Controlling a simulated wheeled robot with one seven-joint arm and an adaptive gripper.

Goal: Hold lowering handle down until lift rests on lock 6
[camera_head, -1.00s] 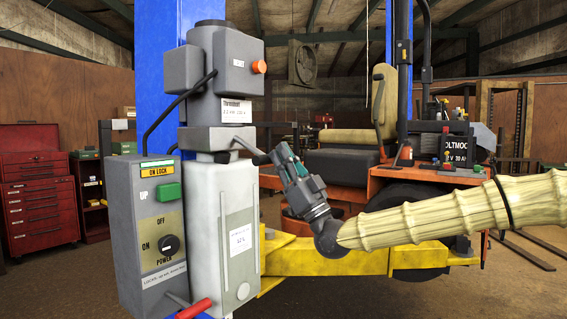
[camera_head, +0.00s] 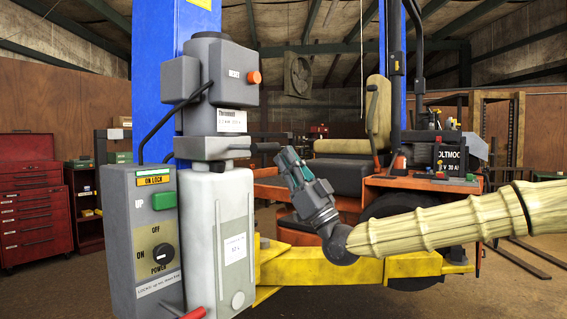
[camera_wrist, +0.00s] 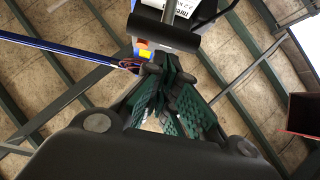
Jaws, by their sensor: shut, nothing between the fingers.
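The lowering handle (camera_head: 265,147) is a dark lever that sticks out level to the right from the grey power unit (camera_head: 222,85). My gripper (camera_head: 287,158) is shut and empty, just right of the handle's end and slightly lower in the head view. In the wrist view the dark handle grip (camera_wrist: 163,34) lies beyond my green-padded fingertips (camera_wrist: 168,75). I cannot tell whether they touch. The control box (camera_head: 150,245) has a yellow ON LOCK indicator (camera_head: 153,180), a green UP button (camera_head: 164,200) and a black power knob (camera_head: 162,253). The lock positions are not visible.
The blue lift post (camera_head: 172,40) stands behind the power unit. A yellow lift arm (camera_head: 320,268) and the orange mower (camera_head: 420,185) are behind my arm. A red-gripped lever (camera_head: 195,313) is low beside the control box. A red tool chest (camera_head: 35,200) stands far left.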

